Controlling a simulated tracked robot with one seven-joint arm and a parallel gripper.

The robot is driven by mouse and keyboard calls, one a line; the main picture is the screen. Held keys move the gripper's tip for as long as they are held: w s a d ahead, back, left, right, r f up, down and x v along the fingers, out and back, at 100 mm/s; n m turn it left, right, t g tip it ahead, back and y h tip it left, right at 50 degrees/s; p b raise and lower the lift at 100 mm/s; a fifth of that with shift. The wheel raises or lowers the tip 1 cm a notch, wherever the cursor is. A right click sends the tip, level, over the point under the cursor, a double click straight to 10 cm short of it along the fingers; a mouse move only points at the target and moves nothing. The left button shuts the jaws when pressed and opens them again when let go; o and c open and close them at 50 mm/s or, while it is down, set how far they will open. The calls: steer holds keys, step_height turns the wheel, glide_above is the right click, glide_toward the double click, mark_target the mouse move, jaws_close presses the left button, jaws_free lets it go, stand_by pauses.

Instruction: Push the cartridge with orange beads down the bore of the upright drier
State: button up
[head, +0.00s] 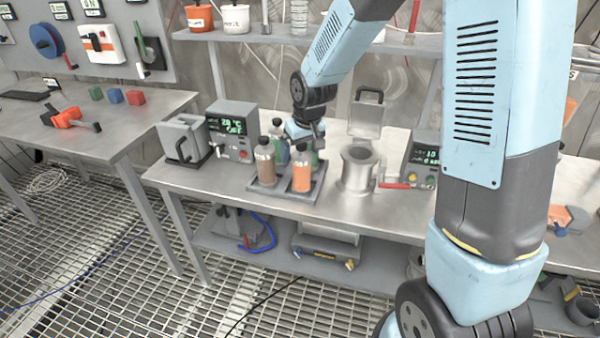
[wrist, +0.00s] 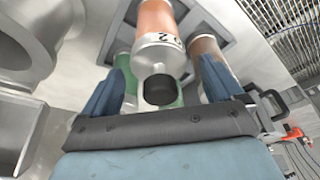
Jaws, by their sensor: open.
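The cartridge with orange beads (head: 301,178) stands upright in a grey rack (head: 285,196) on the bench. In the wrist view the orange cartridge (wrist: 157,22) has its dark cap pointing toward my gripper. My gripper (head: 304,134) is open, with its fingers (wrist: 160,82) apart on either side of the cap; I cannot tell whether they touch it. The upright drier (head: 357,172) stands right of the rack, its round bore open at the top. A cartridge with brown beads (head: 265,165) and a green one (wrist: 122,62) share the rack.
A grey unit with a green display (head: 231,130) stands left of the rack, and another display unit (head: 421,165) right of the drier. A red handle (head: 394,186) lies beside the drier. A shelf (head: 250,36) runs above the bench.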

steer(key=shift+f, duration=0.2)
steer(key=shift+c, duration=0.2)
jaws_close()
stand_by(0.6)
steer(key=shift+w+r, duration=0.1)
